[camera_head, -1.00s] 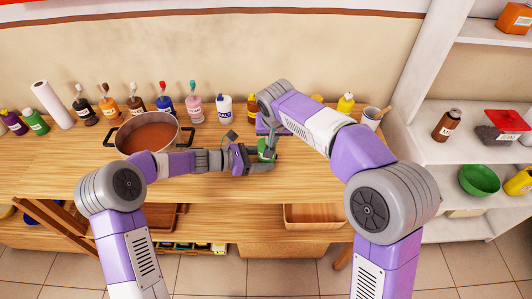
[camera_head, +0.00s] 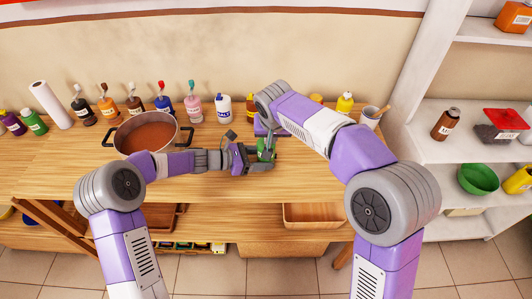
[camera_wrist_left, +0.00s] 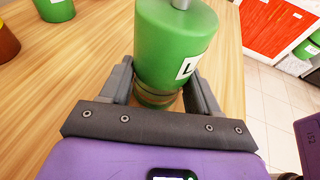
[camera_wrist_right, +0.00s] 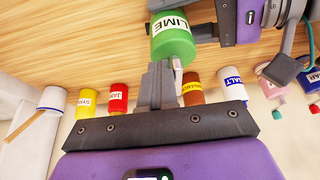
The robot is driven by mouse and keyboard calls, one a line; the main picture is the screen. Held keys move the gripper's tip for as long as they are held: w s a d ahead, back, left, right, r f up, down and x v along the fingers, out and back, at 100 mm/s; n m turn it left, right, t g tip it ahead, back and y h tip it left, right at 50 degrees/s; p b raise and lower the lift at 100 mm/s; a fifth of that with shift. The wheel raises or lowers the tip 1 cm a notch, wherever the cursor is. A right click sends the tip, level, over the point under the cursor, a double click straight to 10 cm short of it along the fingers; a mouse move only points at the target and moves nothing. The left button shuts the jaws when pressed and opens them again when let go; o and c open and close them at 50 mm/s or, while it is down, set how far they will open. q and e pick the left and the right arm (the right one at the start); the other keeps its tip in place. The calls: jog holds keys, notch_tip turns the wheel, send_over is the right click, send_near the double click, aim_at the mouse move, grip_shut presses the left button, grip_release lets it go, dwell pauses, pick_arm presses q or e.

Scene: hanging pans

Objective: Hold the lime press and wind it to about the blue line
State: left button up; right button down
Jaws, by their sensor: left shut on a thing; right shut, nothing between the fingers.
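The lime press is a green cylinder (camera_head: 266,155) with a white LIME label, standing on the wooden counter. My left gripper (camera_head: 260,157) is shut around its lower part, and the left wrist view shows the green body (camera_wrist_left: 176,45) between the two fingers. A grey stem shows at the top of the press there. My right gripper (camera_wrist_right: 160,70) is shut and empty, its fingertips close beside the press (camera_wrist_right: 172,40) near its top. A small pale part (camera_wrist_right: 178,76) shows next to those fingers. I cannot make out a blue line.
A pot of reddish-brown liquid (camera_head: 148,140) stands left of the press. Several labelled bottles line the wall, including a white salt bottle (camera_head: 223,108). A white cup (camera_head: 370,117) stands at the right. The counter front (camera_head: 320,180) is clear.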

aim_at(260, 144)
jog(key=shift+s+a, duration=0.3)
jog(key=shift+s, duration=0.05)
dwell(0.5)
jog(key=shift+s+a, duration=0.3)
jog(key=shift+a, duration=0.25)
dwell(0.6)
jog(key=shift+d, duration=0.1)
jog(key=shift+a, duration=0.7)
dwell(1.0)
jog(key=shift+w+a, duration=0.45)
jog(key=shift+a, duration=0.15)
dwell(1.3)
jog(key=shift+s+d, duration=0.2)
jog(key=shift+s, duration=0.05)
notch_tip(260, 144, up, 7)
dwell(1.1)
dwell(0.5)
